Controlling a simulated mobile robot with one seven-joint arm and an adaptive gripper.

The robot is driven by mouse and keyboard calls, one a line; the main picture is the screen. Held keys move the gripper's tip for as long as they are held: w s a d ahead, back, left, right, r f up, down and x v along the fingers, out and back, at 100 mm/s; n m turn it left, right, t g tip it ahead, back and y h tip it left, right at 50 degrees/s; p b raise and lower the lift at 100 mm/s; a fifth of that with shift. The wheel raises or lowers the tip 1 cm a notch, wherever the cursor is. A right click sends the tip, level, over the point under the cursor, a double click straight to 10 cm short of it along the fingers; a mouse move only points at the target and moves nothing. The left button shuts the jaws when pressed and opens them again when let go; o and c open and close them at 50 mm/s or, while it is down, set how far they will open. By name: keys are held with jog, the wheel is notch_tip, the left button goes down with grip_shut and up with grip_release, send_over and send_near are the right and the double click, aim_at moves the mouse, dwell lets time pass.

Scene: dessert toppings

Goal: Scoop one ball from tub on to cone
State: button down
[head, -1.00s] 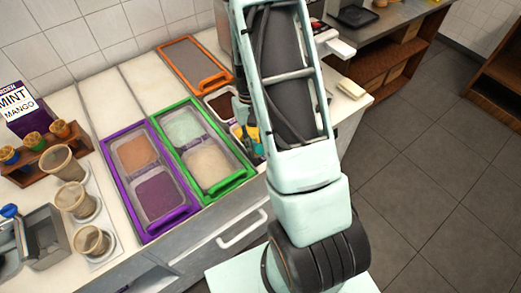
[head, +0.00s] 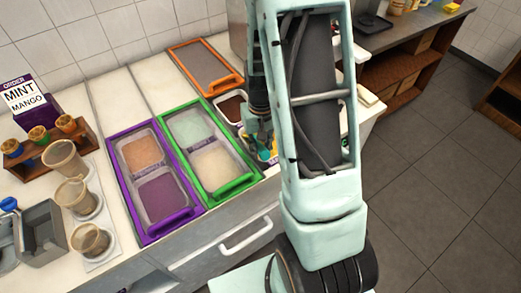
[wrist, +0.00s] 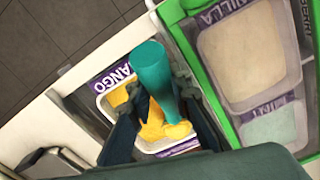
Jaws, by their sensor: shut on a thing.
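My gripper (wrist: 165,92) is shut on a teal-handled tool (wrist: 150,65), seen in the wrist view. The tool's yellow parts (wrist: 178,130) are over or in the mango tub (wrist: 118,97), which has a purple MANGO label; the exact contact cannot be told. In the head view my gripper (head: 258,130) is partly hidden by my arm, with teal and yellow showing below it. Several cones (head: 38,135) stand in a wooden rack (head: 45,155) at the left.
A green-framed pair of tubs (head: 235,190), vanilla and mint, lies beside the mango tub. A purple-framed pair (head: 150,235) is left of it. Tan cups (head: 75,193) and a grey basin (head: 45,232) are at left. An order sign (head: 25,97) reads MINT, MANGO.

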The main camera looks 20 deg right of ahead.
jog(key=shift+s+d+r+p, duration=0.15)
jog(key=shift+r+p, duration=0.35)
jog(key=shift+r, duration=0.35)
jog(key=shift+s+a+r+p, duration=0.1)
jog(key=shift+s+r+p, duration=0.1)
jog(key=shift+r+p, duration=0.5)
jog(key=shift+s+d+r+p, duration=0.15)
jog(key=shift+r+p, duration=0.2)
jog(key=shift+r, duration=0.65)
jog(key=shift+s+d+r+p, duration=0.1)
jog(key=shift+s+r+p, duration=0.15)
jog(key=shift+r+p, duration=0.4)
jog(key=shift+s+a+r+p, duration=0.1)
jog(key=shift+s+r+p, duration=0.2)
jog(key=shift+r, duration=0.5)
jog(key=shift+s+d+r+p, duration=0.1)
jog(key=shift+s+r+p, duration=0.15)
jog(key=shift+r+p, duration=0.4)
jog(key=shift+r, duration=0.1)
